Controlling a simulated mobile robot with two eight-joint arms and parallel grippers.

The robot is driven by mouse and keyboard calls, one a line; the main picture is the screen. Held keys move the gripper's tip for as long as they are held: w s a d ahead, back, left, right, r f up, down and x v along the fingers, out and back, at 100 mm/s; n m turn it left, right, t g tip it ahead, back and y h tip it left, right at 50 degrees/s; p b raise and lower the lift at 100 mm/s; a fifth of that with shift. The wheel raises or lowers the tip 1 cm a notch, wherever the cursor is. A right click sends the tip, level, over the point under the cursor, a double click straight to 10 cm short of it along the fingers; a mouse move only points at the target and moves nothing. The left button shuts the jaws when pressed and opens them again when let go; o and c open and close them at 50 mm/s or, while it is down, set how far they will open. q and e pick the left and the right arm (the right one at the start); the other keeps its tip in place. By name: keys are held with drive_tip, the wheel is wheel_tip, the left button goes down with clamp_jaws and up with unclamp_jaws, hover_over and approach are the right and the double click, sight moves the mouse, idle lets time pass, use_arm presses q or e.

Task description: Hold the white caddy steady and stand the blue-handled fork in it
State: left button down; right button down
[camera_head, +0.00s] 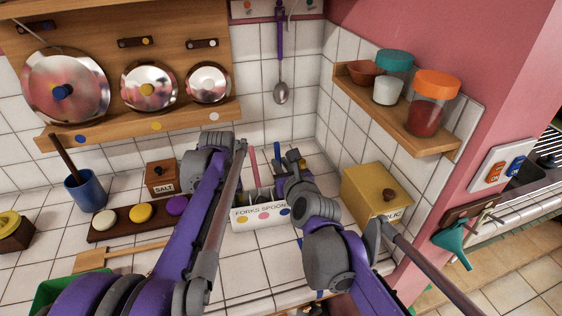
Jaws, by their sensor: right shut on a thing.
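The white caddy (262,217), labelled FORKS SPOONS with coloured dots, stands on the tiled counter between my two arms. A pink handle (254,165) sticks up from it. My right gripper (284,178) is at the caddy's right end, largely hidden by its own wrist. It is shut on the blue-handled fork, whose blue handle (277,151) shows upright beside the wrist. The fork's lower part is hidden, so I cannot tell whether it is inside the caddy. My left arm reaches to the caddy's left side; its wrist (208,160) shows, but its jaws cannot be made out.
A salt box (161,177), a dark tray (110,227) with coloured knobs and a blue cup (85,192) stand left. A yellow garlic box (370,192) stands close right. Lids on a shelf (135,130) and jars on a wall shelf (415,137) are above.

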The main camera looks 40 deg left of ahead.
drive_tip(key=shift+f, duration=0.1)
idle(0.3)
drive_tip(key=shift+f, duration=0.9)
drive_tip(key=c, duration=0.8)
unclamp_jaws()
drive_tip(key=shift+o, duration=0.2)
drive_tip(key=v, duration=1.2)
drive_tip(key=shift+w+r, duration=0.1)
use_arm(q)
drive_tip(key=c, duration=1)
unclamp_jaws()
